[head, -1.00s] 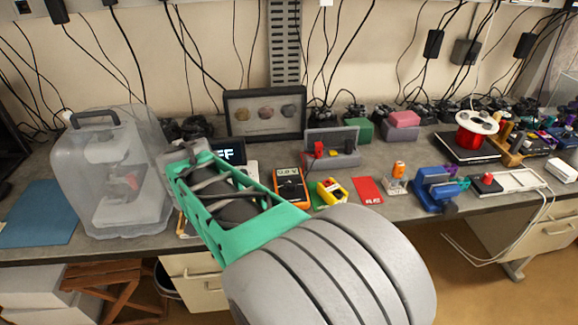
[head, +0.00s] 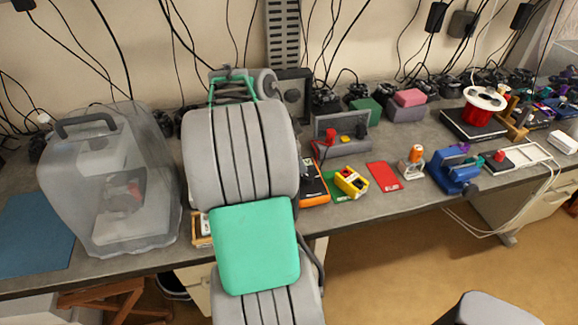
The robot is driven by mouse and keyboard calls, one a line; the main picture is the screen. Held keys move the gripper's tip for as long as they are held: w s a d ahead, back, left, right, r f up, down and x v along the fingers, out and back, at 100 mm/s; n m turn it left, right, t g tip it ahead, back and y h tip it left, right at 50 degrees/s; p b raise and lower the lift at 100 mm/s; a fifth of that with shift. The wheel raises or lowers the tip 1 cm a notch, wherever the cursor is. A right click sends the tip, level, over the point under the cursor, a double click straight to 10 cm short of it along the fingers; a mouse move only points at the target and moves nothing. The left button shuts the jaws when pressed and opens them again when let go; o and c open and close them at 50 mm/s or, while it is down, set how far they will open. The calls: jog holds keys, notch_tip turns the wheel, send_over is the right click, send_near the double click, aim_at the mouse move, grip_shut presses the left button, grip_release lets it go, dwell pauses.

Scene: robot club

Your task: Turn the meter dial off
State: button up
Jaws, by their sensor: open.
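The orange meter (head: 316,188) lies on the bench just right of my arm. My arm covers its left part, and I cannot see its dial or display. My gripper (head: 230,74) is at the far end of my raised arm, near the back of the bench, up and left of the meter. It is open and apart from the meter. Its fingertips are small and hard to make out, and I see nothing held in it.
A clear-walled case (head: 110,185) stands left of my arm. Right of the meter are a yellow device (head: 351,182), a red card (head: 384,176), a grey open box (head: 342,138) and a blue vise (head: 452,172). A dark frame (head: 293,92) stands behind, partly hidden.

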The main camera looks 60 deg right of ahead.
aim_at(309, 177)
jog(key=shift+s+d+f, duration=0.1)
jog(key=shift+f, duration=0.35)
jog(key=x, duration=0.6)
jog(key=shift+s+d+f+p, duration=0.15)
jog(key=shift+s+f+p, duration=0.15)
jog(key=shift+f+p, duration=0.1)
jog(key=shift+r, duration=0.1)
grip_shut()
